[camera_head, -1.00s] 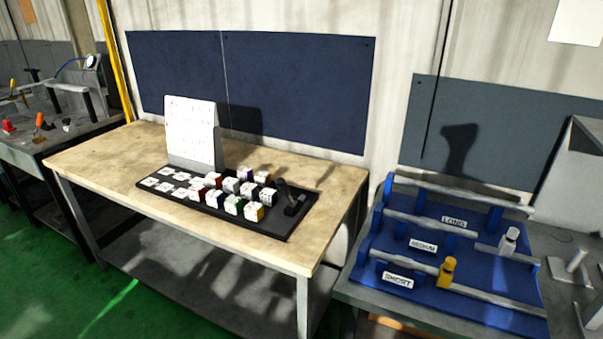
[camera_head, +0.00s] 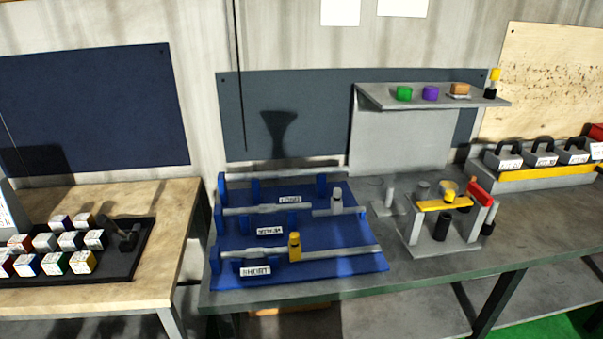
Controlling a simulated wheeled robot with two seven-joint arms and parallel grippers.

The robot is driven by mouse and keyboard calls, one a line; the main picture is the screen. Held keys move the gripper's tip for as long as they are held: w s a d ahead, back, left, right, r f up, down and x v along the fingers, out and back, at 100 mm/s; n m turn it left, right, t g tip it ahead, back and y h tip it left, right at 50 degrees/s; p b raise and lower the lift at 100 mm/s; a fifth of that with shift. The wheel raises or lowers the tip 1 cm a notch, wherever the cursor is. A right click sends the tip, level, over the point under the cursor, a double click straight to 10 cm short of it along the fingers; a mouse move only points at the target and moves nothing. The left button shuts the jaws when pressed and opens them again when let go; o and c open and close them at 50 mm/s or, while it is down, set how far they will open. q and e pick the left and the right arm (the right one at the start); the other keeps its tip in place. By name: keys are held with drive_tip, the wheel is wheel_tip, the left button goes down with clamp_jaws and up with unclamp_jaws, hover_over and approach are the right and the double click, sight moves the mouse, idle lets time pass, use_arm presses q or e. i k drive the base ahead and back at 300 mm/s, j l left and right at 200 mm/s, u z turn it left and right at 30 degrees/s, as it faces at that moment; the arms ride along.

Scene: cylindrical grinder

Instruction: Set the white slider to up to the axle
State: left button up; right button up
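The white slider (camera_head: 336,198) stands on the middle rod (camera_head: 290,212) of a blue rack (camera_head: 335,261), near that rod's right end. A thicker stretch of the middle rod lies to its left, with a clear gap between them. A yellow slider (camera_head: 295,246) stands on the front rod (camera_head: 340,252), right of that rod's thicker stretch. Labels on the rack read LONG (camera_head: 290,199), MEDIUM (camera_head: 269,231) and SHORT (camera_head: 256,270). Which part is the axle I cannot tell for certain. Neither of my grippers is in view.
The rack lies on a grey bench (camera_head: 410,271). To its right stands a grey fixture with a yellow bar (camera_head: 430,205), below a shelf (camera_head: 380,97) with small coloured objects. A wooden table (camera_head: 178,205) with a black tray of cubes (camera_head: 140,250) is at left.

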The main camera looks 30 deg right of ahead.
sight(337, 201)
drive_tip(key=z, duration=1.2)
drive_tip(key=i+l+u, duration=0.15)
drive_tip(key=i+l, duration=0.15)
drive_tip(key=i+l+u, duration=0.1)
drive_tip(key=i+l, duration=0.15)
drive_tip(key=l, duration=0.3)
